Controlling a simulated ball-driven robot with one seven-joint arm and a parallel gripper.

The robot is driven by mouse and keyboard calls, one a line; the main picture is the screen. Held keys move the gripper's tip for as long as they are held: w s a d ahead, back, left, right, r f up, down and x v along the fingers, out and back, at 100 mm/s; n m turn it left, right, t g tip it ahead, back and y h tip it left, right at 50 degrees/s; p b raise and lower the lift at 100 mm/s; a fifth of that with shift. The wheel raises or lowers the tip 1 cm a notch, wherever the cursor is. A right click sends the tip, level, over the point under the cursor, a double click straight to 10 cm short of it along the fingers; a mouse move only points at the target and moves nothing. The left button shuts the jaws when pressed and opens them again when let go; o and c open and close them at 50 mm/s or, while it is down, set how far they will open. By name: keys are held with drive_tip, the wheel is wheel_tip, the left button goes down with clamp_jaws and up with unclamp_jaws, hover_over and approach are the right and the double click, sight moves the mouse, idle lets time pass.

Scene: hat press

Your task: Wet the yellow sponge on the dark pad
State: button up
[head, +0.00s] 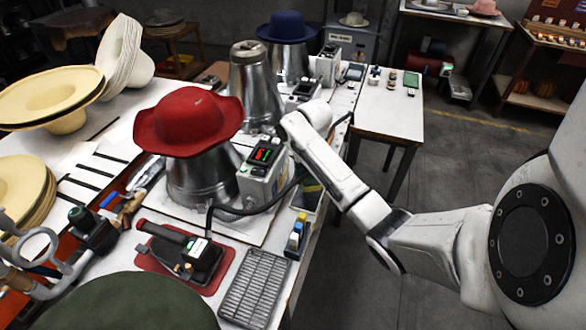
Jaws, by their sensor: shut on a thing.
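My arm comes in from the right, and its wrist bends down beside the control box. My gripper (306,178) is mostly hidden behind my own white arm link, and only a small dark part shows. A small patch of yellow, which looks like the yellow sponge (313,184), shows at the gripper, which is shut on it. The dark pad (308,201) lies below, at the right edge of the table, partly covered by my arm. I cannot tell whether the sponge touches the pad.
A red hat (188,120) sits on a metal form beside the control box (262,178). A blue-and-yellow item (297,236) stands near the table edge, with a wire rack (254,288) in front. Hat stacks (122,55) fill the left. The floor at right is clear.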

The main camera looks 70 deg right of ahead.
sight(308, 195)
drive_tip(key=shift+w+f, duration=0.15)
drive_tip(key=shift+f, duration=0.05)
wheel_tip(308, 195, down, 3)
drive_tip(key=b, duration=0.3)
drive_tip(key=shift+b, duration=0.4)
wheel_tip(308, 195, down, 2)
drive_tip(key=b, duration=0.3)
drive_tip(key=shift+f, duration=0.25)
drive_tip(key=shift+f+b, duration=0.3)
drive_tip(key=shift+f, duration=0.25)
idle(0.8)
wheel_tip(308, 195, up, 7)
drive_tip(key=p, duration=0.8)
idle(1.1)
